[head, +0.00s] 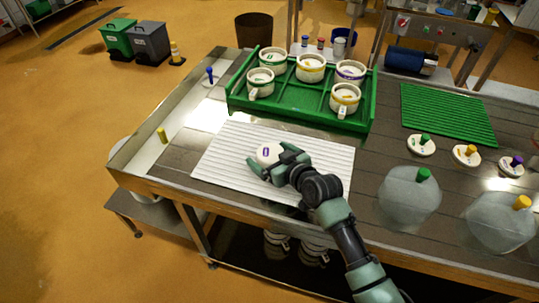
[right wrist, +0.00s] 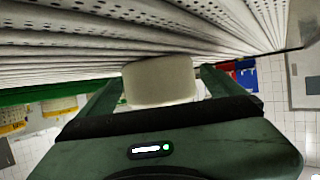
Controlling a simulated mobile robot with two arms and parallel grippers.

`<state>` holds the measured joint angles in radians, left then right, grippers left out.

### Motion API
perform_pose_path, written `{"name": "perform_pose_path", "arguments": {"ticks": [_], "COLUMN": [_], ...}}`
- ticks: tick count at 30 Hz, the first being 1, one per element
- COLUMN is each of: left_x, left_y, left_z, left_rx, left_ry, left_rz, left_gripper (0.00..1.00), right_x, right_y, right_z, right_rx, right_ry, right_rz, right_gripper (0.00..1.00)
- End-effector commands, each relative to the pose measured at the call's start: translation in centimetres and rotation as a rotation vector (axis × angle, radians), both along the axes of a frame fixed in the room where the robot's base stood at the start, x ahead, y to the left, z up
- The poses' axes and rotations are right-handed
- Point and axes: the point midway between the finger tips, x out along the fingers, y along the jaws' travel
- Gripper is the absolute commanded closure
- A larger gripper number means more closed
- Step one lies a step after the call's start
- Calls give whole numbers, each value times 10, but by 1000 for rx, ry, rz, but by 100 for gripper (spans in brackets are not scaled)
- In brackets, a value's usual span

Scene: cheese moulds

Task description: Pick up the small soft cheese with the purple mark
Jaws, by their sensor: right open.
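The small soft cheese (head: 267,153) is a white round piece with a purple mark on top. It sits on the white ribbed mat (head: 225,160) near the mat's middle. My right gripper (head: 270,159) is open at the cheese, with one finger on either side of it. In the right wrist view the pale cheese (right wrist: 160,80) stands between the two spread fingers of the gripper (right wrist: 160,73), and the mat shows upside down above. Whether a finger touches the cheese I cannot tell. My left gripper is out of view.
Behind the mat a green tray (head: 298,104) holds several white moulds with coloured bands. To the right are a green ribbed mat (head: 447,113), knobbed lids (head: 420,147) and a clear domed cover with a green knob (head: 408,198). A yellow-handled item (head: 162,135) lies left.

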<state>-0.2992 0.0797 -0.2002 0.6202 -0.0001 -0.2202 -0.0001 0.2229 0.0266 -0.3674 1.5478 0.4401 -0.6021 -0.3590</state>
Motion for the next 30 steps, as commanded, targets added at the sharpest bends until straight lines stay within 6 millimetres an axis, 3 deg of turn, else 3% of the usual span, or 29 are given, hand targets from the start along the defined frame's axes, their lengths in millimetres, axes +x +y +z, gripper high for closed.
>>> {"name": "perform_pose_path", "arguments": {"ticks": [8,12,14,24,30], "left_x": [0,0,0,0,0], "left_y": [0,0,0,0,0], "left_z": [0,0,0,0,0], "left_rx": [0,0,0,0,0], "left_ry": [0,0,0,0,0], "left_rz": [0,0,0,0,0], "left_gripper": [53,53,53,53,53], "right_x": [2,2,2,3,3], "right_y": [2,2,2,2,2], "right_z": [-1,-2,-2,1,20], "right_rx": [1,1,1,1,4], "right_ry": [0,1,1,-2,-4], "right_rz": [0,0,0,0,1], "right_gripper": [4,43,55,55,55]}}
